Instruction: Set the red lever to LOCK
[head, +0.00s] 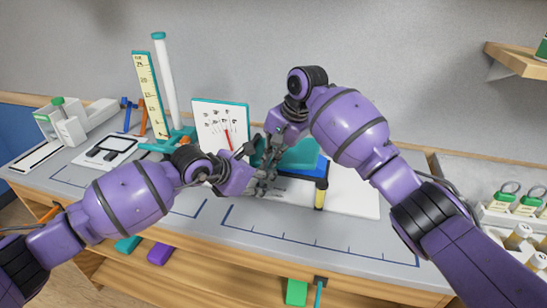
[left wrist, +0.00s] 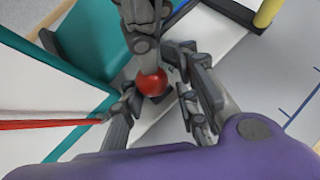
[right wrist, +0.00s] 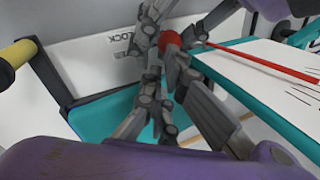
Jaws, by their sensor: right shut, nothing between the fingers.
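The red lever's round knob (left wrist: 151,82) shows in the left wrist view and in the right wrist view (right wrist: 168,41); in the head view the grippers hide it. My left gripper (head: 258,184) is low at the front of the teal and blue device (head: 298,155). Its fingers are spread to either side of the knob, with a gap visible. My right gripper (head: 268,156) comes down from above, shut and empty, its fingertips close against the knob; I cannot tell if they touch. The word LOCK (right wrist: 104,42) is on the white base in the right wrist view.
A white panel (head: 212,112) with a red needle (head: 228,138) stands left of the device. A ruler (head: 150,95) and white column (head: 166,80) stand further left. The front bench (head: 300,230) is clear.

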